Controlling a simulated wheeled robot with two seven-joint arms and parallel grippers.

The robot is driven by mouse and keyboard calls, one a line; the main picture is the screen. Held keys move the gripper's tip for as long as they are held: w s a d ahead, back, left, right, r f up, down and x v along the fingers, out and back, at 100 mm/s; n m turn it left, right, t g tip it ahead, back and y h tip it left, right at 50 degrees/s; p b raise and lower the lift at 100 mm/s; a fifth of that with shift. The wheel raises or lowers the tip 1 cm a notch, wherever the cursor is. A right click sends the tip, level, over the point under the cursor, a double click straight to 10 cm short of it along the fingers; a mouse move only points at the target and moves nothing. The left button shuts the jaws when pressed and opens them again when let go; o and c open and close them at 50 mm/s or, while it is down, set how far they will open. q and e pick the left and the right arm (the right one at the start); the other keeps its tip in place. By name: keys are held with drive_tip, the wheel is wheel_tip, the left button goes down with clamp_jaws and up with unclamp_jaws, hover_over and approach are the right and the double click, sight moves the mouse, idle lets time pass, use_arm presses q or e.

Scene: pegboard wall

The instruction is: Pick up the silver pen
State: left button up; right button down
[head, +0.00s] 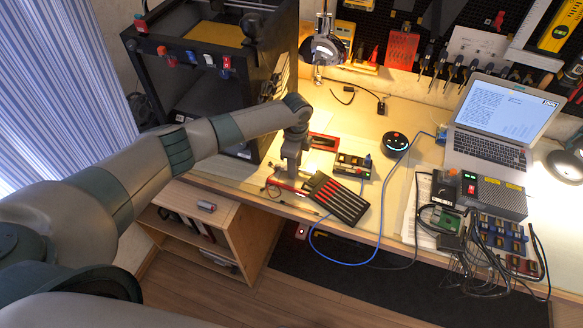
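My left gripper (291,178) points down at the bench's front edge, just left of a black case with red stripes (337,199). Its fingers are small and partly merge with the items around them, so I cannot tell whether they are open or shut, or hold anything. A thin, dark pen-like item (302,208) lies along the bench edge just below the gripper. I cannot make out for certain which item is the silver pen; it may be hidden by the gripper. My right gripper is not in view.
A black-framed machine (235,75) stands left of the gripper. A blue cable (381,215) loops over the bench edge. A small board (353,164), a black round device (395,142), a laptop (490,145) and a power supply (480,193) with tangled leads lie to the right.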

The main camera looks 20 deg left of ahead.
use_arm(q)
clamp_jaws()
drive_tip(key=shift+r, duration=0.1)
idle(0.5)
drive_tip(key=shift+w+r+b, duration=0.1)
drive_tip(key=shift+r+b, duration=0.2)
drive_tip(key=shift+r, duration=0.15)
drive_tip(key=r, duration=0.1)
drive_tip(key=r+b, duration=0.1)
drive_tip(key=r, duration=0.1)
drive_tip(key=shift+d+r, duration=0.1)
drive_tip(key=shift+d, duration=0.3)
drive_tip(key=s+d+r+b, duration=0.1)
drive_tip(key=d+r+b, duration=0.3)
drive_tip(key=d, duration=0.6)
wheel_tip(320, 180, up, 3)
drive_tip(key=shift+s+d+f, duration=0.1)
drive_tip(key=shift+s+d, duration=0.05)
drive_tip(key=shift+d, duration=0.25)
